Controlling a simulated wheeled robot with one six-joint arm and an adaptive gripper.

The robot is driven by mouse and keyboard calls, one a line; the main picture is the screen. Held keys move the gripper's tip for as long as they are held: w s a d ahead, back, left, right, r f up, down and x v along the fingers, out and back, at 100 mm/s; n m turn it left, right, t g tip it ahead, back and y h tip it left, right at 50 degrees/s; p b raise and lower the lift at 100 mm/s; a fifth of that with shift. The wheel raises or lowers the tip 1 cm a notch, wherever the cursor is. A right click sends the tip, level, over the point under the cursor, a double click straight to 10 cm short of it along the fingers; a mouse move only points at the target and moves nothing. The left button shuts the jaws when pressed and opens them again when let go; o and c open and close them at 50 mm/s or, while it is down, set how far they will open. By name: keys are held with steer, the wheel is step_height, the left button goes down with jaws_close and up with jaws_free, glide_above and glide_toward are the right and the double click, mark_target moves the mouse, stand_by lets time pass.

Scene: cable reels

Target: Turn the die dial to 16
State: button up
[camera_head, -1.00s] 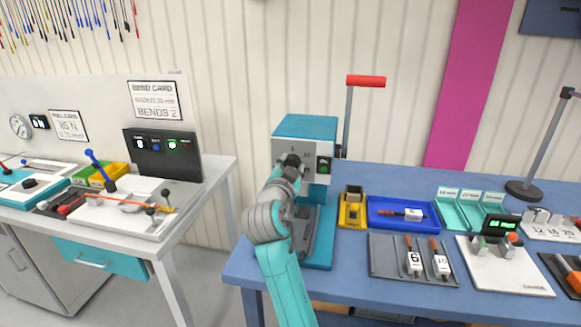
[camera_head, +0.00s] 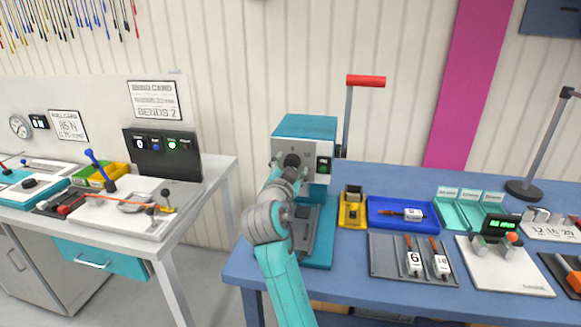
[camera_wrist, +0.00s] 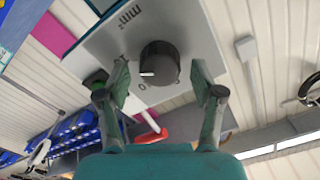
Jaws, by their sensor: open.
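The die dial is a round black knob (camera_head: 292,160) on the grey front of the teal-topped press (camera_head: 305,127). In the wrist view the dial (camera_wrist: 158,62) sits between my two fingers, with a gap visible on each side. Its white pointer line points left in that view, towards my left finger. An "mm²" label shows on the plate, and part of a figure lies below the knob; the other figures are hidden or too small to read. My gripper (camera_wrist: 160,78) is open and empty; in the head view my gripper (camera_head: 288,172) is just below and in front of the dial.
A black switch box with a green button (camera_head: 323,165) is right of the dial. The press's red-handled lever (camera_head: 366,81) rises at its right. A yellow holder (camera_head: 352,208) and a blue tray (camera_head: 385,223) stand right of the press. Left of the blue table is a gap before the grey bench.

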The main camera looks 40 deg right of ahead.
steer(key=v, duration=1.1)
steer(key=shift+s+a, duration=0.25)
steer(key=s+a+f+n+t+y, duration=0.1)
steer(key=s+a+f+n+y, duration=0.25)
steer(key=f, duration=0.45)
steer(key=s+a+f+n+t+y, duration=0.25)
steer(key=s+a+f+n, duration=0.2)
steer(key=f, duration=0.45)
steer(key=s+a+f+n+t+y, duration=0.1)
steer(key=s+a+f+n+y, duration=0.3)
steer(key=f, duration=0.4)
steer(key=s+a+f+n+y, duration=0.2)
steer(key=s+f, duration=0.1)
steer(key=s, duration=0.5)
steer(key=s+a+f+n+y, duration=0.1)
steer(key=s+a+f+n, duration=0.15)
steer(key=s, duration=0.45)
steer(key=s+r+y, duration=0.1)
steer(key=s+r, duration=0.2)
steer(key=s, duration=1.2)
steer(key=shift+a+g, duration=0.2)
steer(key=shift+g, duration=0.15)
